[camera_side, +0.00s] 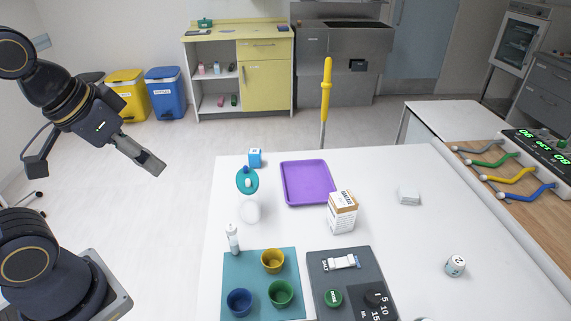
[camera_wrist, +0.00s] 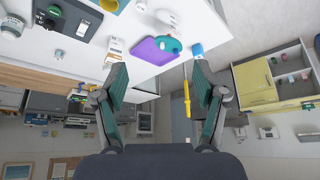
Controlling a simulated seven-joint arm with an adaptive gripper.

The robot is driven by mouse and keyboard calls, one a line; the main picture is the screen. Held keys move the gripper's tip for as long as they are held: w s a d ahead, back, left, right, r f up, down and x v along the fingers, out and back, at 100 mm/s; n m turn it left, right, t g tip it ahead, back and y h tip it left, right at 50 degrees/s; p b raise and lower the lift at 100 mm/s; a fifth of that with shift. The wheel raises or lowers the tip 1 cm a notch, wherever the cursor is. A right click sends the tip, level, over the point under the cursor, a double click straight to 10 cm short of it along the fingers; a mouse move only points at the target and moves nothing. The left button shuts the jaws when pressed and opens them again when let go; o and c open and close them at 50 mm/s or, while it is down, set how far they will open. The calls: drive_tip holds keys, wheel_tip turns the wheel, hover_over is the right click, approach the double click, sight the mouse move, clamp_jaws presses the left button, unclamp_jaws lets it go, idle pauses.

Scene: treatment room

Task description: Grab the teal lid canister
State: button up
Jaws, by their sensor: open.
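The canister's teal lid (camera_side: 247,184) is on the white table, toward its far left, with a pale rounded shape just below it in the side view; I cannot tell whether the two are joined. Teal also shows in the wrist view (camera_wrist: 171,47), between the purple tray and a blue box. My gripper (camera_side: 151,163) is up to the left of the table in the side view, well apart from the canister. In the wrist view my gripper (camera_wrist: 158,82) is open, with nothing between its fingers.
A small blue box (camera_side: 255,158) stands just behind the lid. A purple tray (camera_side: 322,204) and a carton (camera_side: 342,212) are to its right. A white-capped bottle (camera_side: 232,238) and a teal mat (camera_side: 232,268) with three cups are nearer. The table's left edge is clear.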

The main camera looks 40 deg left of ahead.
drive_tip(key=o, duration=0.3)
